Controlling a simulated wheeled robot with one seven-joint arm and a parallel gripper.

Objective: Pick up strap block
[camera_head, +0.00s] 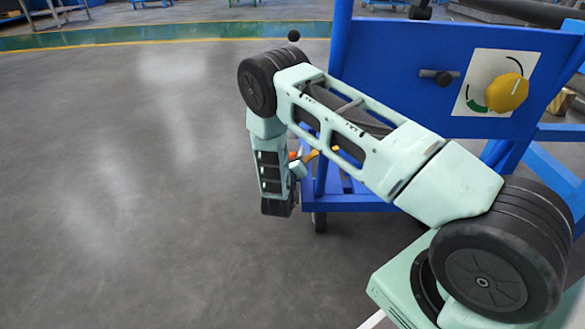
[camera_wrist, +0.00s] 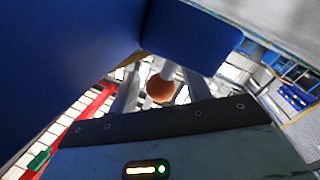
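I cannot pick out the strap block for certain in either view. My gripper (camera_wrist: 163,82) shows in the wrist view as two grey fingers standing apart, one each side, above the dark palm edge. A round orange-brown thing (camera_wrist: 160,89) shows between the fingers. It appears beyond them, and I see no finger closed on it. In the head view my arm hangs down beside the blue cart (camera_head: 420,85), and the fingertips are hidden. Small orange and yellow parts (camera_head: 311,155) show just right of my wrist, close to the cart's side.
The cart's upright panel carries a yellow knob (camera_head: 507,92) on a white plate and a dark peg (camera_head: 440,77). Its low blue shelf (camera_head: 350,203) is partly behind my arm. Blue surfaces (camera_wrist: 200,35) crowd my wrist camera. Open grey floor (camera_head: 130,190) lies to the left.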

